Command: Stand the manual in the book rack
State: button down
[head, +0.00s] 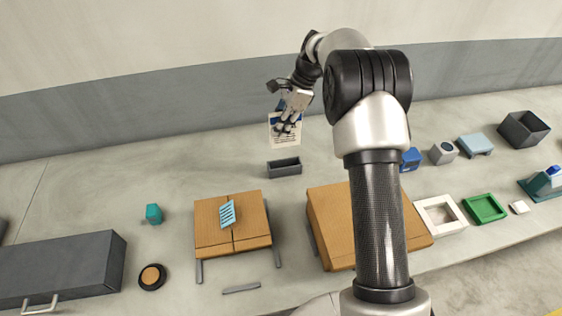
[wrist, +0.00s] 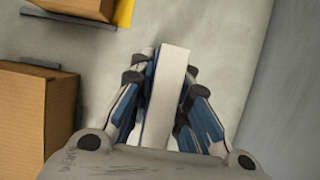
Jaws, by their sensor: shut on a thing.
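The manual (head: 287,142) is a thin white booklet with a blue band and printed lines. My gripper (head: 287,127) is shut on it and holds it upright in the air. In the wrist view the manual's pale edge (wrist: 172,75) sits between the fingers of my gripper (wrist: 166,100). A small dark grey open-topped box, which looks like the book rack (head: 284,169), stands on the counter just below the manual in the head view. A gap shows between them. The rack cannot be made out in the wrist view.
Two cardboard-topped stands (head: 212,239) (head: 326,232) are nearer on the counter, the left one bearing a blue striped item (head: 227,214). A teal object (head: 153,214) and a round dark dish (head: 152,277) lie left. Trays and boxes fill the right. The wall runs behind my gripper.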

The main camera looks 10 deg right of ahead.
notch_tip(320, 180, down, 14)
jog(key=b, duration=0.3)
jog(key=shift+r, duration=0.3)
jog(key=c, duration=1.5)
grip_release()
jog(key=shift+c, duration=0.2)
